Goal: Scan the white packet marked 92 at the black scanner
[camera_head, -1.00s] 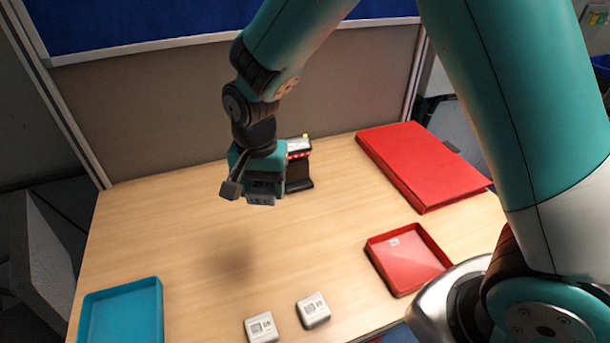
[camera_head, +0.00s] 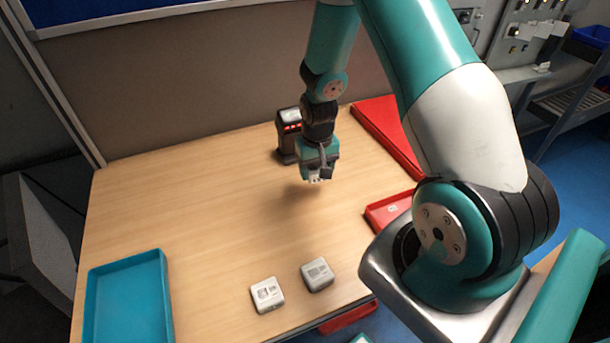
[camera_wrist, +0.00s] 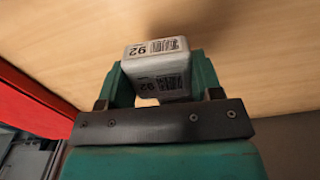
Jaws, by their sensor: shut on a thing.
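The white packet marked 92 (camera_wrist: 157,65) sits between the fingers of my gripper (camera_wrist: 160,85) in the wrist view, its number and barcodes facing the camera. My gripper is shut on it. In the head view my gripper (camera_head: 316,179) hangs above the table, and only a small pale part of the packet shows there. The black scanner (camera_head: 289,143) with a red-lit front stands at the back of the table, just behind and left of my gripper, apart from it.
Two more white packets lie near the front edge, one at left (camera_head: 267,294) and one at right (camera_head: 317,274). A blue tray (camera_head: 163,300) is at front left. The table's middle-left is clear.

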